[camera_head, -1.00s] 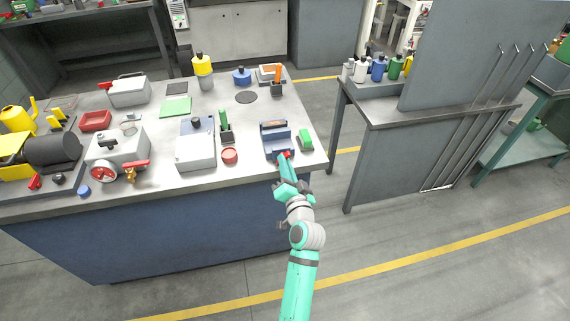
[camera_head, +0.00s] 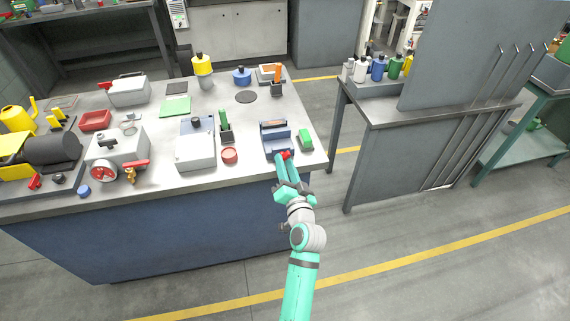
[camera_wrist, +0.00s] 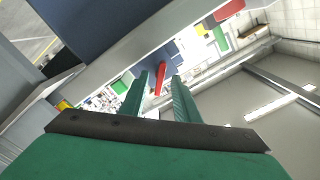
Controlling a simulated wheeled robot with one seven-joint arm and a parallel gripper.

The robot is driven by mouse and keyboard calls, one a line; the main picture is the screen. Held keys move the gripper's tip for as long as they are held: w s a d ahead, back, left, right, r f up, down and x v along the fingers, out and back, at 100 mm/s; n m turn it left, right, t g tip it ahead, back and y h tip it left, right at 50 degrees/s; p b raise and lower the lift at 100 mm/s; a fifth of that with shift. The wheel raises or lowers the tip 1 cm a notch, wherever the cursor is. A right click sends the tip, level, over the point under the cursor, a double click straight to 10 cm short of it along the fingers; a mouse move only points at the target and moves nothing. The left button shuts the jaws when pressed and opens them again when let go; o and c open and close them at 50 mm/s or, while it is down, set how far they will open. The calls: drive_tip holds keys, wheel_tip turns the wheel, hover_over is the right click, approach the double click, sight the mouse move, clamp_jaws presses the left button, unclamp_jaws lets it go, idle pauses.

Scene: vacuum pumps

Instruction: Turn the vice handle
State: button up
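The blue-grey vice (camera_head: 279,142) stands near the front right corner of the workbench. Its red handle (camera_head: 286,155) points toward me at the vice's front. My gripper (camera_head: 284,160) is at the handle, at the bench's front edge. In the wrist view, the red handle (camera_wrist: 160,78) lies between the two green fingers of my gripper (camera_wrist: 160,82). The fingers stand apart, with a gap seen on each side of the handle, so I see no grip on it. The fingers partly cover the handle in the head view.
A grey side table (camera_head: 390,115) stands across a floor gap on the right.

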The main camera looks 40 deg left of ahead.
drive_tip(key=shift+s+d, duration=0.5)
drive_tip(key=shift+d, duration=0.05)
drive_tip(key=v, duration=0.6)
idle(0.5)
drive_tip(key=shift+w, duration=0.1)
drive_tip(key=shift+c, duration=0.2)
drive_tip(key=shift+w+a+m, duration=0.25)
drive_tip(key=shift+a+m, duration=0.1)
drive_tip(key=shift+m, duration=0.15)
drive_tip(key=shift+a, duration=0.1)
drive_tip(key=x, duration=0.7)
idle(0.3)
